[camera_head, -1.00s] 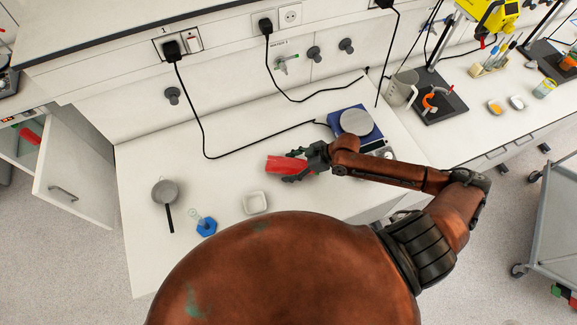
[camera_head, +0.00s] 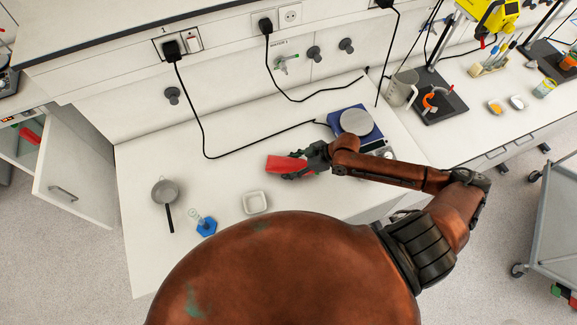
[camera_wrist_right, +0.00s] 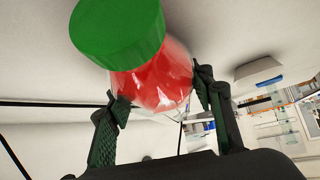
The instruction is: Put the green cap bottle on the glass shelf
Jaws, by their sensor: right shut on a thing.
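The green cap bottle (camera_head: 283,163) is a clear bottle with red contents, held over the white bench left of the blue scale. In the right wrist view, its green cap (camera_wrist_right: 118,32) and red body (camera_wrist_right: 152,84) show close up, tilted, with the cap toward the upper left. My right gripper (camera_head: 297,167) is shut on the bottle, with a finger on each side of its body. My left gripper is not in view. I cannot make out a glass shelf for certain; an open cabinet (camera_head: 72,180) at the left holds another red item (camera_head: 30,135).
A pan (camera_head: 165,190), a blue-based glass cylinder (camera_head: 206,225) and a white dish (camera_head: 255,202) stand on the bench (camera_head: 140,250). The blue scale (camera_head: 355,123) is behind my right arm. A black cable (camera_head: 203,130) hangs onto the bench.

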